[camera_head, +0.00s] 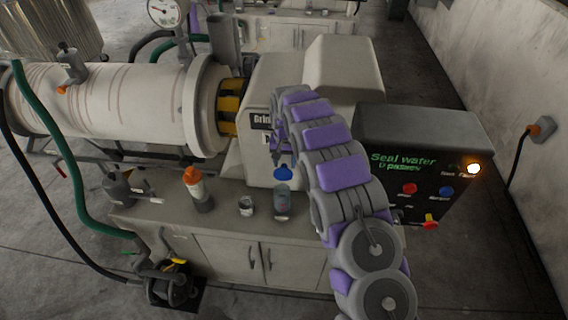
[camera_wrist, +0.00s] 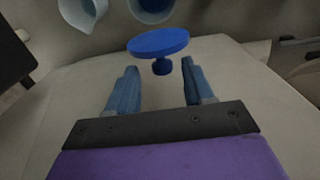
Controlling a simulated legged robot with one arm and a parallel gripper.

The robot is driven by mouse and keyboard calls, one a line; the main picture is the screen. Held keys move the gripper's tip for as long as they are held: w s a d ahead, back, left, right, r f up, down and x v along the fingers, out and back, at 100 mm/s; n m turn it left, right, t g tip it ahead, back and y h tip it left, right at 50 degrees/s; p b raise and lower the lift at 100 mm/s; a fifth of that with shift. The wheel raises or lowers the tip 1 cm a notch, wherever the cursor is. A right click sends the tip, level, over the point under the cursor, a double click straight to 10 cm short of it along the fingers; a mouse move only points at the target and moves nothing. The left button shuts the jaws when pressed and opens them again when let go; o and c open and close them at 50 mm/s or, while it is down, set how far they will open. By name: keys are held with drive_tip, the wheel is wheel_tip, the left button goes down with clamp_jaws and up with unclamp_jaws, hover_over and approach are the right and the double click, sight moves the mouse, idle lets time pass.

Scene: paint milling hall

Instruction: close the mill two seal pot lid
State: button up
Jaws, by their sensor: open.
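A blue lid (camera_head: 284,173) with a small knob shows just above a clear pot (camera_head: 282,203) on the bench, below the mill. I cannot tell whether it touches the rim or is tilted open. In the wrist view a blue disc with a short stem (camera_wrist: 158,42), seemingly this lid, lies just beyond my fingertips. My gripper (camera_wrist: 158,67) is open, its two blue fingers apart with the stem close to the gap between them and not held. In the head view my arm reaches down over the lid and hides part of the mill.
The mill drum (camera_head: 120,105) is behind. A dark seal water panel (camera_head: 425,160) with a lit lamp stands right of my arm.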

drive_tip(key=shift+f, duration=0.7)
drive_tip(key=shift+a+f, duration=0.15)
drive_tip(key=shift+a, duration=0.15)
drive_tip(key=shift+d, duration=0.15)
clamp_jaws()
